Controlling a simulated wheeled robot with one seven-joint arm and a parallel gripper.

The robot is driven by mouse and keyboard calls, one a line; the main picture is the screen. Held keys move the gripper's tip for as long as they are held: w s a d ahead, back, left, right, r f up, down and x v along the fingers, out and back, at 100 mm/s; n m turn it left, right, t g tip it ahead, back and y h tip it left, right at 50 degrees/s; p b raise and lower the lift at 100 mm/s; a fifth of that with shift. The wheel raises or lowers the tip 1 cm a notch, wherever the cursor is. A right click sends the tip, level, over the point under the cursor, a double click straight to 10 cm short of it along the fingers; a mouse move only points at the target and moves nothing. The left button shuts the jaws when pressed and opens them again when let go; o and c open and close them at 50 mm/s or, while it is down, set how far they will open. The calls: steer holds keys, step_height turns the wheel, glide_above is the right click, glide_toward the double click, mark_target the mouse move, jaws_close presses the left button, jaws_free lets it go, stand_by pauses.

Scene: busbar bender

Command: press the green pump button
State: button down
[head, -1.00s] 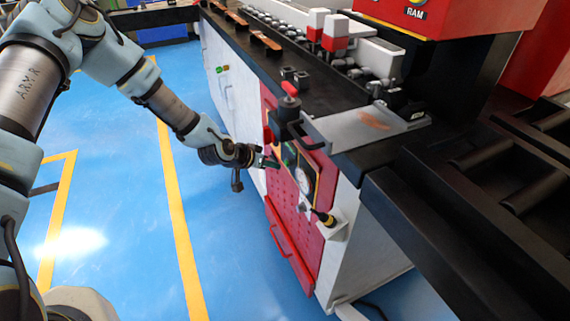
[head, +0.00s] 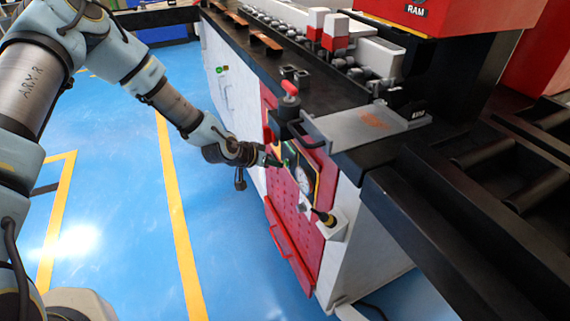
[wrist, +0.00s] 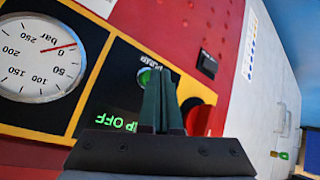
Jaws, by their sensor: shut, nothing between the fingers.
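The green pump button (wrist: 145,77) is on the black control panel in the wrist view, with a "PUMP" label beside it. The fingers partly hide it. My gripper (wrist: 163,80) is shut and empty, its dark green fingertips pointing at the panel just beside the button in the picture. I cannot tell whether they touch anything. In the head view my gripper (head: 274,162) is at the left edge of the panel on the red machine front. A display (wrist: 115,124) reads "P OFF", partly covered by the gripper.
A round pressure gauge (wrist: 40,58) sits left of the button. A red round control (wrist: 200,117) on yellow is close to the fingers' right. A red-knobbed lever (head: 289,92) and a black handle (head: 300,135) stand above the panel.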

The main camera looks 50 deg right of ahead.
steer(key=shift+s+d, duration=0.15)
steer(key=shift+d, duration=0.25)
stand_by(0.5)
steer(key=shift+a, duration=0.1)
steer(key=shift+w+a, duration=0.3)
steer(key=shift+a, duration=0.4)
steer(key=shift+a, duration=0.1)
steer(key=shift+w+a, duration=0.3)
steer(key=shift+a, duration=0.45)
steer(key=shift+w+a, duration=0.3)
steer(key=shift+a, duration=0.45)
steer(key=shift+w+a, duration=0.3)
steer(key=shift+a, duration=0.45)
